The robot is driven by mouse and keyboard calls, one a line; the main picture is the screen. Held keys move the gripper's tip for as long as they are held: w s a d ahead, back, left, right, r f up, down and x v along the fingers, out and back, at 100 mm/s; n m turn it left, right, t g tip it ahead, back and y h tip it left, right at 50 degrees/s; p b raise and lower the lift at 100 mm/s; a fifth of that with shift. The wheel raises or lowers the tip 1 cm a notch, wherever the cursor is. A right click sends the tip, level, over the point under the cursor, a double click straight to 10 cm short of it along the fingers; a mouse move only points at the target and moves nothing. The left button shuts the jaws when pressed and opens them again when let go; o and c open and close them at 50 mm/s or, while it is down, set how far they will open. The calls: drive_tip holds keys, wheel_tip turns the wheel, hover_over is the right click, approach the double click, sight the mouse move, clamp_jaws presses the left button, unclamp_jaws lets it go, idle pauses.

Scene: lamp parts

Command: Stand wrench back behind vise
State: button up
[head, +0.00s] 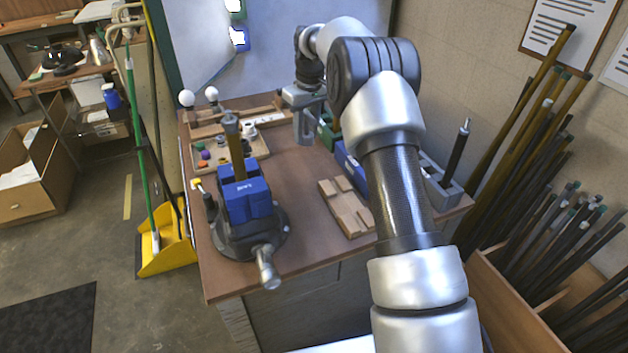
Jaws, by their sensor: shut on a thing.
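The blue-jawed vise (246,203) stands on the workbench near its front left, with a dark round base and a metal handle at the front. A brown rod (235,150) stands upright in its jaws. My gripper (303,128) is behind and to the right of the vise, over the back of the bench. It is shut on a small grey thing, apparently the wrench, which is hard to tell from the fingers at this size. My arm hides part of the bench to the right of the gripper.
A tray (257,150) of small coloured parts lies behind the vise, with white bulbs (187,98) farther back. A wooden block (346,208) lies right of the vise. Blue and green bins (349,168) stand behind it. A dark rod (456,153) stands in a grey holder at right.

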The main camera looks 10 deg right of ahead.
sight(307, 170)
drive_tip(key=shift+w+d+f, duration=0.25)
drive_tip(key=shift+f, duration=0.35)
wheel_tip(307, 170, down, 10)
drive_tip(key=shift+r+b, duration=0.15)
drive_tip(key=shift+b, duration=0.65)
drive_tip(key=shift+f, duration=0.2)
drive_tip(key=o, duration=1.2)
